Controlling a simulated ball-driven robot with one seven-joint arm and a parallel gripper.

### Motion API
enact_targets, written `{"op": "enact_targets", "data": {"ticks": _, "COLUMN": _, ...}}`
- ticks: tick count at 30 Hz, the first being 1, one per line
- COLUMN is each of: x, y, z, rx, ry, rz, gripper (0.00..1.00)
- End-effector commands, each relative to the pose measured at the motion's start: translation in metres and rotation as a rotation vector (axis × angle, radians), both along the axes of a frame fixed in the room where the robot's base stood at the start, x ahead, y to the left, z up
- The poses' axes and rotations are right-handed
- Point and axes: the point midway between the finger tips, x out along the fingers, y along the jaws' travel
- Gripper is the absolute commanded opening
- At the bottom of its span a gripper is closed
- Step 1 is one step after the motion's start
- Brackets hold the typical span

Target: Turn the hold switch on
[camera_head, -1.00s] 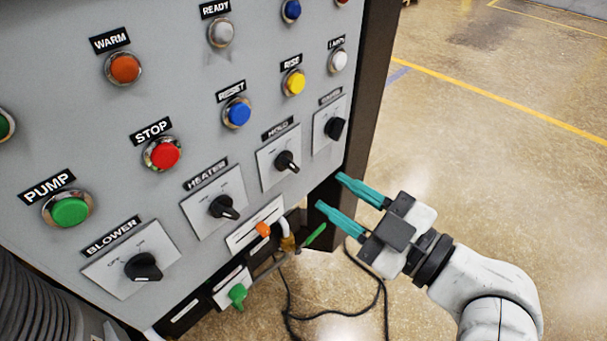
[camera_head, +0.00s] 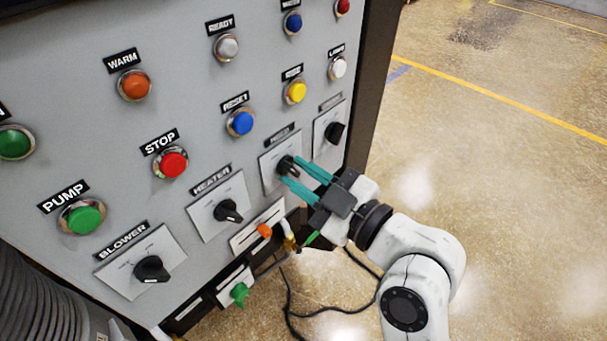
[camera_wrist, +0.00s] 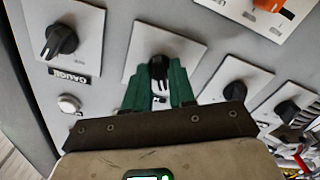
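The hold switch (camera_head: 267,172) is a black rotary knob on a light square plate, in the lower row of the grey control panel. Its label above is blurred. My gripper (camera_head: 291,169) has two teal fingers that reach the knob from the lower right. In the wrist view, the hold knob (camera_wrist: 158,66) sits between the fingertips, one finger on each side. The fingers look closed in on the knob, with little or no gap.
The heater knob (camera_head: 228,211) is left of the hold switch, and another black knob (camera_head: 334,132) is on its right. Coloured buttons, such as the yellow one (camera_head: 295,92), sit above. Open floor (camera_head: 480,200) lies right of the panel.

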Motion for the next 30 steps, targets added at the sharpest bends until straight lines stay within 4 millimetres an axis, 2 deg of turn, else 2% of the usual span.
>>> {"op": "enact_targets", "data": {"ticks": 1, "x": -0.0001, "y": -0.0001, "z": 0.0, "rx": 0.0, "ry": 0.0, "rz": 0.0, "gripper": 0.19}}
{"op": "enact_targets", "data": {"ticks": 7, "x": -0.0001, "y": -0.0002, "z": -0.0001, "rx": 0.0, "ry": 0.0, "rz": 0.0, "gripper": 0.0}}
{"op": "enact_targets", "data": {"ticks": 20, "x": -0.0003, "y": -0.0002, "z": -0.0001, "rx": 0.012, "ry": 0.016, "rz": 0.001, "gripper": 0.0}}
{"op": "enact_targets", "data": {"ticks": 30, "x": -0.0009, "y": 0.0004, "z": 0.0007, "rx": 0.124, "ry": 0.16, "rz": 0.001, "gripper": 0.0}}
